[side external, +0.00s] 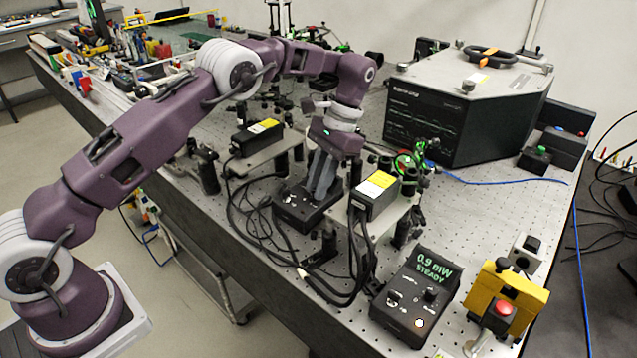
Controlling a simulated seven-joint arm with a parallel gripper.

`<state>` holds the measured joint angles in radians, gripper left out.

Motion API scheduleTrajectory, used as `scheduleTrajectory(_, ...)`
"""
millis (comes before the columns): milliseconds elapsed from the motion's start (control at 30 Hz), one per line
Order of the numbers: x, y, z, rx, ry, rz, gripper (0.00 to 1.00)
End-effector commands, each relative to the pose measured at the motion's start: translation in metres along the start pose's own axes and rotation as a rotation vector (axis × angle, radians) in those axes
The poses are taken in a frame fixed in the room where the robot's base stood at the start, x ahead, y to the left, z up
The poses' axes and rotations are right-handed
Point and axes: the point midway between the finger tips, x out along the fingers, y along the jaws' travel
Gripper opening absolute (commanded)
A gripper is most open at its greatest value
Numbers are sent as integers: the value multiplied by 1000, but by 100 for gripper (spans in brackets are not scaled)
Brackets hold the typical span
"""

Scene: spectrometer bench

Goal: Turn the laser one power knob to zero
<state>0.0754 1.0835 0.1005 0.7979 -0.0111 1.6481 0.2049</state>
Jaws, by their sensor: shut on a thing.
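My gripper (319,194) points down onto a small black control box (296,211) between the two black laser modules. Its fingers are shut on a knob at the top of this box; the fingers hide the knob and its pointer, so its setting cannot be read. A second black box, the power meter (415,297), stands at the front of the bench. Its green display (434,264) reads "0.9 mW STEADY". One laser module (257,138) sits on a raised plate left of my gripper, the other (375,195) to the right.
Black cables (262,225) loop around the control box. A large dark instrument (440,120) stands at the back right. A yellow bracket with a red button (503,308) stands right of the power meter. Optics crowd the back left. The perforated bench (495,215) is clear at right.

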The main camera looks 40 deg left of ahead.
Motion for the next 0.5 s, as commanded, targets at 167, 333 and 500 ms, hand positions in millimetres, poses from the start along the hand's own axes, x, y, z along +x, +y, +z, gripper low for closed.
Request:
scheduleTrajectory(167, -1, 0, 0, -6, 3, 3, 0)
scheduleTrajectory(333, -1, 0, 0, -6, 3, 3, 0)
scheduleTrajectory(500, -1, 0, 0, -5, 3, 3, 34)
